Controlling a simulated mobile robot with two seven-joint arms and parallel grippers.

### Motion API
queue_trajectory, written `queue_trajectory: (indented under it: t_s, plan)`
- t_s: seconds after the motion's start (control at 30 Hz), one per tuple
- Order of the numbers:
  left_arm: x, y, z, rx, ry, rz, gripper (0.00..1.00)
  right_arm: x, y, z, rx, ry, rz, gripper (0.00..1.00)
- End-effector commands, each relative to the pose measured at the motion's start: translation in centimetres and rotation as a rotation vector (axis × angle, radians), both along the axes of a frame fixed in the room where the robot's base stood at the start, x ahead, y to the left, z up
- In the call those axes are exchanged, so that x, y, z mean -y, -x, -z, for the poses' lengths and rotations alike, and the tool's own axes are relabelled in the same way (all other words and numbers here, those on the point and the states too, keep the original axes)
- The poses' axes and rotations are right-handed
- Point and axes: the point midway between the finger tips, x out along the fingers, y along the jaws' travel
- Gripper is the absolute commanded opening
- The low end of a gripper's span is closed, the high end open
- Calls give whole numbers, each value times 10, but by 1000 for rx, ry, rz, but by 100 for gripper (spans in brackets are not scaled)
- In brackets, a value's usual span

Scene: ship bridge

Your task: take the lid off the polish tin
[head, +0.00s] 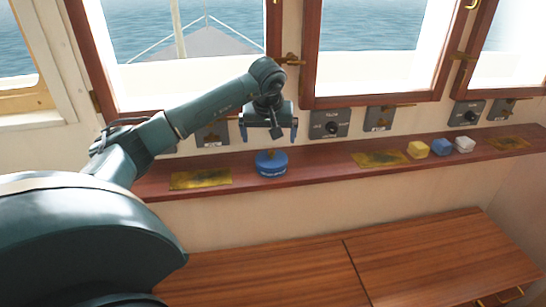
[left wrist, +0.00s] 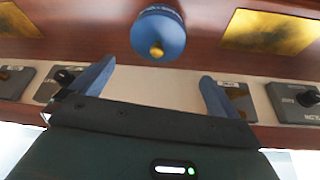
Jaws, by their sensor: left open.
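The polish tin (head: 271,168) is a round blue tin with a small brass knob on top, standing on the wooden shelf below the window. It also shows in the left wrist view (left wrist: 158,32), with the knob facing the camera. The lid appears to be on it. My left gripper (head: 269,136) is open and empty above the tin, its two blue-tipped fingers apart. In the left wrist view my left gripper (left wrist: 155,90) has its fingers on either side, short of the tin and not touching it. My right gripper is not in view.
The shelf (head: 320,163) carries brass plates (head: 200,178) and (head: 381,159), left and right of the tin. Yellow (head: 418,150), blue (head: 441,147) and white (head: 465,144) blocks stand farther right. Switch panels (head: 330,123) line the wall behind. A wooden bench top (head: 290,275) lies lower in front.

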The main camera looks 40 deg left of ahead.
Motion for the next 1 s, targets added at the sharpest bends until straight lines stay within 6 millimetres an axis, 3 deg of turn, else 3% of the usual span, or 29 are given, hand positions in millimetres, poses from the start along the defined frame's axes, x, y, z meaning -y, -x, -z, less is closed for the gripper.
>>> queue_trajectory:
  t_s: [0.27, 0.6, 0.87, 1.0]
  plan:
    - [-3, -6, 23, -1, 2, 2, 100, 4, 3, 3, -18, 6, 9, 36]
    - [-7, -16, 66, 0, 4, 0, 100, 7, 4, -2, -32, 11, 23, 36]
    - [-8, -17, 69, 2, 3, 2, 100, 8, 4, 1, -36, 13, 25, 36]
    - [-8, -17, 69, 2, 3, 2, 89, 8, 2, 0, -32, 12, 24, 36]
